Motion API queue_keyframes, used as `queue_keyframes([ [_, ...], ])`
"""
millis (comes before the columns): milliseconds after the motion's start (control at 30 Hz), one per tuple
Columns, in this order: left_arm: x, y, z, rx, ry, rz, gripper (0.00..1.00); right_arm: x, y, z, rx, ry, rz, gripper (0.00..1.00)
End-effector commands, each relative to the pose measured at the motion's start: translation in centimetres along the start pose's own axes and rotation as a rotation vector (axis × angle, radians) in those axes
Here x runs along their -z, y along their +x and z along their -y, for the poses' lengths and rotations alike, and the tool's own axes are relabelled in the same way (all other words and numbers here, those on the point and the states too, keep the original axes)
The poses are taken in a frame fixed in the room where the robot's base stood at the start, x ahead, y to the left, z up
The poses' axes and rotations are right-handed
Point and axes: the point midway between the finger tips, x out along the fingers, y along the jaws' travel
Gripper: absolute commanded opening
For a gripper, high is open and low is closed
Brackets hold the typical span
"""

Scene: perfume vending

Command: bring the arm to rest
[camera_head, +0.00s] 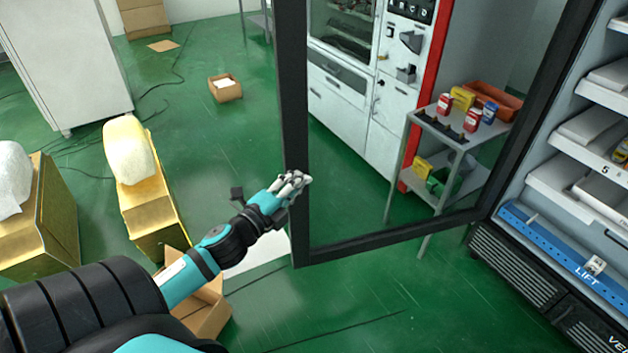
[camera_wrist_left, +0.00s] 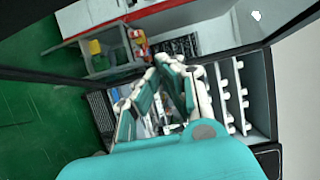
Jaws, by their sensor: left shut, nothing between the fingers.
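My left gripper (camera_head: 296,182) is at the end of my teal and black arm, which reaches in from the left in the head view. It is at the free edge of an open glass door (camera_head: 294,215) with a black frame; I cannot tell whether it touches the frame. In the left wrist view my left gripper (camera_wrist_left: 160,72) has its fingers together with nothing between them. The right gripper is not in view.
The door belongs to a vending machine (camera_head: 570,230) with shelves at the right. A metal side table (camera_head: 455,135) with small boxes shows through the glass. Yellow boxes (camera_head: 160,215) and an open cardboard box (camera_head: 205,305) stand at left. Green floor (camera_head: 370,300) is clear below the door.

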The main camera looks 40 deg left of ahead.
Motion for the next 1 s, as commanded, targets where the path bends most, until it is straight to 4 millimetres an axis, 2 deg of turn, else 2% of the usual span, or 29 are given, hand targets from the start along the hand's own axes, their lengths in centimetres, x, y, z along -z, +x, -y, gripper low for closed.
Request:
queue_keyframes([
  [100,-0.5,-1.7,-0.3,-0.002,-0.001,-0.002,0.0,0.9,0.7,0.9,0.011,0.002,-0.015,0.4],
  [200,-0.8,-2.5,-0.1,-0.001,-0.001,-0.001,0.0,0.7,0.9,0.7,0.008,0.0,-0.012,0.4],
  [500,-1.0,-2.9,0.0,0.0,-0.002,-0.001,0.0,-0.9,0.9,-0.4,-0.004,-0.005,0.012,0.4],
  [600,-1.6,-2.9,-1.4,-0.023,-0.026,0.016,0.0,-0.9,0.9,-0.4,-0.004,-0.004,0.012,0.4],
  [667,-2.2,-2.9,-3.5,-0.057,-0.063,0.038,0.0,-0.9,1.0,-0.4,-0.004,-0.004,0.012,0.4],
  [767,-3.8,-3.2,-9.2,-0.148,-0.164,0.1,0.0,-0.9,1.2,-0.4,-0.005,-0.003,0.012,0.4],
  [867,-4.9,-4.4,-16.7,-0.263,-0.295,0.178,0.0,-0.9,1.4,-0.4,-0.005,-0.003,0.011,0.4],
  [900,-5.1,-5.1,-19.7,-0.31,-0.347,0.211,0.0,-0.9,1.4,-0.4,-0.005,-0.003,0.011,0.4],
  [967,-5.1,-6.5,-24.1,-0.38,-0.424,0.26,0.0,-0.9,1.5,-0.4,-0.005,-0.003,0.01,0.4],
  [1000,-4.9,-7.5,-27.0,-0.425,-0.474,0.293,0.0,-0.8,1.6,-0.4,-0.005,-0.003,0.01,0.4],
])
